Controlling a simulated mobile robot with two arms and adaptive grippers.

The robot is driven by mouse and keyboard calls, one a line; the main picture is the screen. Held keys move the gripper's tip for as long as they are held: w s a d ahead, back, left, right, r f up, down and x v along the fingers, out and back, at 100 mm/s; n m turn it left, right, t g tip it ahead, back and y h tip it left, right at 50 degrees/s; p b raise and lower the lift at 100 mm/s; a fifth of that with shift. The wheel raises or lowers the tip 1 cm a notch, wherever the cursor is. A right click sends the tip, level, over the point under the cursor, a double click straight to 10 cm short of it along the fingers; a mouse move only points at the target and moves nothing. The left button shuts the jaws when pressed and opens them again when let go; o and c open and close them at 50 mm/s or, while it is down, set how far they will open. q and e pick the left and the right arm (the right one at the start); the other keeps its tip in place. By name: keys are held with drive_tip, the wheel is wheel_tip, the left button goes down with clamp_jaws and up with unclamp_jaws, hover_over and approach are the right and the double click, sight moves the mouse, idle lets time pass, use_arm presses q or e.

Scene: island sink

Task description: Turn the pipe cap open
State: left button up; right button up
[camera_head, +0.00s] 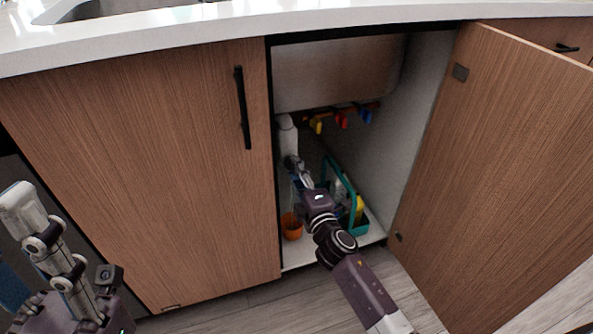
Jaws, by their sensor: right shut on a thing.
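A white pipe (287,138) stands upright at the left inside of the open cabinet under the sink. My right gripper (292,163) reaches into the cabinet and is shut at the pipe's lower part. The pipe cap is not clearly visible; my fingers cover the place where they grip. My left gripper (24,208) is at the lower left, in front of the closed door and away from the pipe. Its grey fingers point up, and their opening cannot be judged.
A teal caddy (363,222) with bottles and an orange cup (291,226) stand on the cabinet floor near my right arm. Yellow, red (341,119) and blue valve handles hang behind. The right door (500,160) is open; the left door (150,170) is closed.

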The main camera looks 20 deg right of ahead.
drive_tip(key=shift+a+n, duration=0.1)
drive_tip(key=shift+n, duration=0.5)
drive_tip(key=o, duration=1.1)
drive_tip(key=shift+o, duration=0.2)
drive_tip(key=shift+s, duration=0.1)
drive_tip(key=s, duration=1.2)
drive_tip(key=shift+d, duration=0.25)
drive_tip(key=shift+w+a, duration=0.1)
